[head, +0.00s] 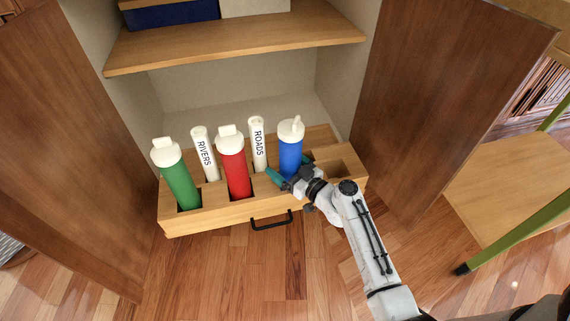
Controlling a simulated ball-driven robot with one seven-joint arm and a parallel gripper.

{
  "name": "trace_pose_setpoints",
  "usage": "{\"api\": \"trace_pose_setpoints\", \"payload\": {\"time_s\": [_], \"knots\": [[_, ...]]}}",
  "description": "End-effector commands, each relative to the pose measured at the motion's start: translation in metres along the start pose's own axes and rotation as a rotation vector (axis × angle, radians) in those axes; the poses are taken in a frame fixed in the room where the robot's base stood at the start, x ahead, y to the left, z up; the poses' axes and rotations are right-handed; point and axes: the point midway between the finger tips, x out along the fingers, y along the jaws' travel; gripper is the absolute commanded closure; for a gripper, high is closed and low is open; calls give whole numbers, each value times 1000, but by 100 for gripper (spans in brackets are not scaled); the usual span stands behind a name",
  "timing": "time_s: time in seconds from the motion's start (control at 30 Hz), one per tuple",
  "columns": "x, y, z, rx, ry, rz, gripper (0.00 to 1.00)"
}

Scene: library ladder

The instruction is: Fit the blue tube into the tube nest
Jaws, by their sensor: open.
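The blue tube (291,153) has a white cap and stands upright in the wooden tube nest (233,213), right of the middle. Its lower end is hidden behind my gripper and the nest's front. My gripper (288,180) is open at the blue tube's lower front, with a teal fingertip on the left and another close to the tube's right side. I cannot tell whether the fingers touch it. A red tube (234,170), a green tube (178,183) and two white tubes marked RIVERS (205,155) and ROADS (258,146) also stand in the nest.
An empty compartment (336,167) lies at the nest's right end. A black handle (271,222) is on the front. Brown cabinet doors (440,100) and (62,140) stand open on both sides. A shelf (240,42) is above. A wooden step with green legs (505,175) is at right.

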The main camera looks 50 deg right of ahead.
Motion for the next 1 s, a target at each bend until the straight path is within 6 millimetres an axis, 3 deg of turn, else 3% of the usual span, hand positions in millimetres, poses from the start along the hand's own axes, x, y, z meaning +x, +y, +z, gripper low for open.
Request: {"api": "trace_pose_setpoints", "payload": {"time_s": [0.6, 1.0], "knots": [[-97, 1, -1, 1, 0, 2, 8], [-106, 0, -1, -1, 2, 1, 8]]}}
